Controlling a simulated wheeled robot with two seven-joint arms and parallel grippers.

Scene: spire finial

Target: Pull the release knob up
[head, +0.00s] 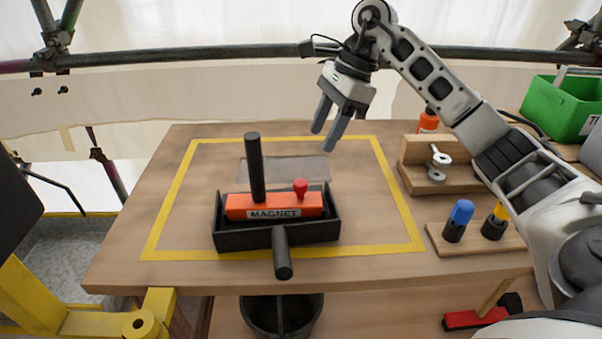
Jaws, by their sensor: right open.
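The release knob (300,188) is a small red knob on top of the right part of an orange block labelled MAGNET (240,206). The block sits in a black open tray (245,238) on the wooden table. A tall black post (255,168) stands up from the block, left of the knob. A black handle (282,254) sticks out at the tray's front. My right gripper (327,132) is open and empty, pointing down, above and beyond the knob, slightly to its right. My left gripper is not in view.
Yellow tape (402,198) frames the work area. To the right stand a wooden holder with metal parts (440,180) and a rack with blue (461,212) and yellow-topped tools. An orange bottle (428,122) and green bin (562,107) are behind. A grey patch (300,170) lies behind the tray.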

